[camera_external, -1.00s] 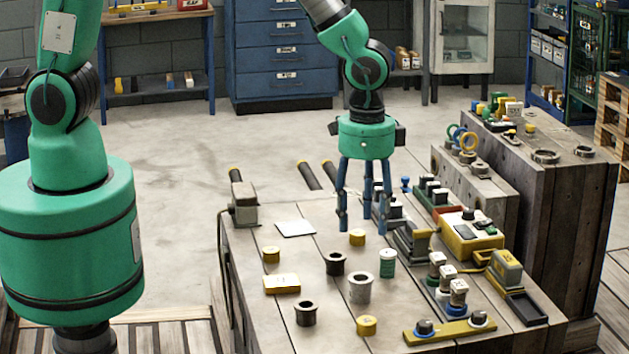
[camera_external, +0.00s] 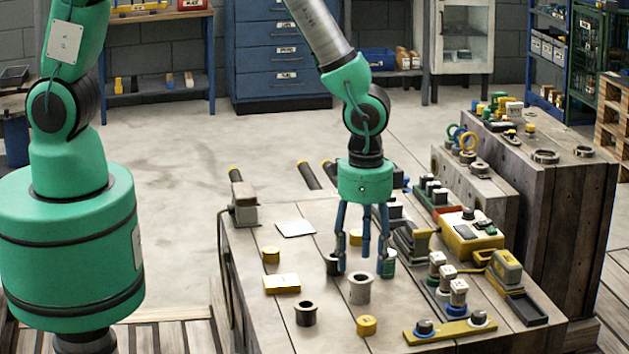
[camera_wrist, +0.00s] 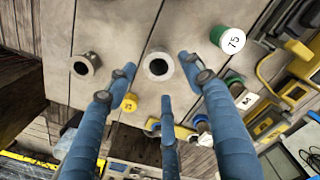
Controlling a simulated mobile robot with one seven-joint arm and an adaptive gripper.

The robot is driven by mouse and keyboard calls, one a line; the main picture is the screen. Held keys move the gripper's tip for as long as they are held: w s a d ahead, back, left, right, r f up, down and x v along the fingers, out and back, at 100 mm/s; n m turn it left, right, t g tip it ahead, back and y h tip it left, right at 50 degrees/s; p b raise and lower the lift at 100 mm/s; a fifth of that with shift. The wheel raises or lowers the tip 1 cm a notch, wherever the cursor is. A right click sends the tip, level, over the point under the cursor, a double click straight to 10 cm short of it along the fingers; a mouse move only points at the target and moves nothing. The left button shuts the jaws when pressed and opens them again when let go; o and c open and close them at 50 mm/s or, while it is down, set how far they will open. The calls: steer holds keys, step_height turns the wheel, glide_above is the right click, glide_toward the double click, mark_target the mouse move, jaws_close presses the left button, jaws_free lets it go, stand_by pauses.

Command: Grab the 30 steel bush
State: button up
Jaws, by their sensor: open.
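A grey flanged steel bush (camera_external: 360,288) stands upright on the bench; its round flange and dark bore show in the wrist view (camera_wrist: 158,66). No number is readable on it. My three-fingered gripper (camera_external: 364,266) points down, open and empty, just above and behind this bush in the external view. In the wrist view my gripper's fingertips (camera_wrist: 161,80) are spread around the bush, with no visible contact. A darker flanged bush (camera_external: 306,314) stands to the front left and also shows in the wrist view (camera_wrist: 87,63). Another dark bush (camera_external: 333,263) is partly hidden by a finger.
A green cylinder (camera_external: 387,262), marked 75 in the wrist view (camera_wrist: 234,40), stands close behind right. A yellow cylinder (camera_external: 366,325) stands in front. Weights and a yellow device (camera_external: 470,238) crowd the bench's right side.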

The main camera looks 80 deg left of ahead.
mark_target(362, 274)
steer(key=shift+f, duration=0.2)
steer(key=shift+s+f+b, duration=0.15)
steer(key=shift+f+b, duration=0.7)
steer(key=shift+f, duration=1.75)
jaws_close()
steer(key=shift+r, duration=0.15)
steer(key=shift+r, duration=0.45)
steer(key=r, duration=0.1)
steer(key=r+p, duration=0.1)
steer(key=shift+s+a+r, duration=0.15)
steer(key=shift+s+r, duration=0.1)
steer(key=shift+r, duration=0.15)
steer(key=s+a+p, duration=0.1)
steer(key=s, duration=0.3)
steer(key=s+a, duration=0.2)
steer(key=s, duration=0.3)
steer(key=s+a+r+p, duration=0.1)
steer(key=s+a, duration=0.1)
steer(key=s, duration=0.3)
steer(key=shift+s+a+p, duration=0.1)
steer(key=shift+s+p, duration=0.15)
steer(key=shift+p, duration=0.1)
